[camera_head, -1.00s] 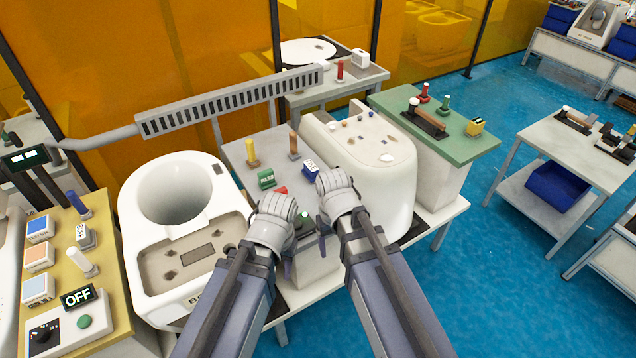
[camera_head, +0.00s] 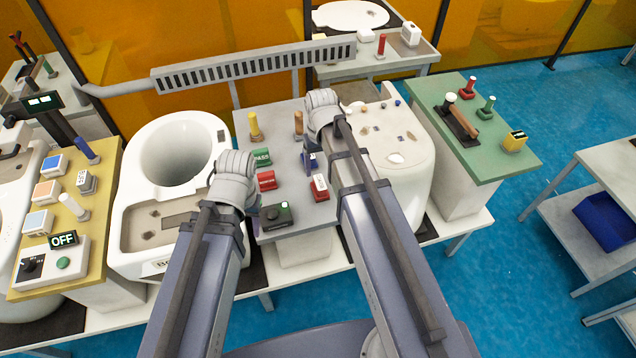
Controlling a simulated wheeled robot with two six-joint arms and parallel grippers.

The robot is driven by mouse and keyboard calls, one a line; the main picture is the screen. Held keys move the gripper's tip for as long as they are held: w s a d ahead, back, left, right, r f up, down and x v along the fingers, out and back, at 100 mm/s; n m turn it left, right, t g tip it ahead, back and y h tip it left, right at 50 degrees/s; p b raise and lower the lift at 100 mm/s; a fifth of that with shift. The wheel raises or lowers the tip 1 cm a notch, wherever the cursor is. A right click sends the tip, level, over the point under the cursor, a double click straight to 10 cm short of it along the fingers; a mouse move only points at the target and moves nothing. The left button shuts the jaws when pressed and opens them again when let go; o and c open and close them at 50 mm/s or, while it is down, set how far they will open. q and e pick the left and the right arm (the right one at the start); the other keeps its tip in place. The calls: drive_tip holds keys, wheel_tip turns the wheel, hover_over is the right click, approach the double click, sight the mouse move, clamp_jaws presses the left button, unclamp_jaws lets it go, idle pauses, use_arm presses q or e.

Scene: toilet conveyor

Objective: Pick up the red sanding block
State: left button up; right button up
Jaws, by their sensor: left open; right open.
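A red block with a white label (camera_head: 320,188), which I take to be the red sanding block, lies on the grey middle table (camera_head: 290,122), right of its centre. My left gripper (camera_head: 238,172) is open, at the table's left edge, apart from the block. My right gripper (camera_head: 322,112) is open, above the table's far right part, beyond the block. The fingertips of both are mostly hidden by the wrists. A blue block (camera_head: 309,160) is partly hidden beside my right arm.

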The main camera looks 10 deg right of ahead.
sight(320, 181)
drive_tip(key=shift+a+f+b, duration=0.1)
drive_tip(key=shift+f+b, duration=0.3)
wheel_tip(320, 181, down, 7)
drive_tip(key=b, duration=0.7)
drive_tip(key=shift+f, duration=0.1)
drive_tip(key=shift+s, duration=0.1)
clamp_jaws()
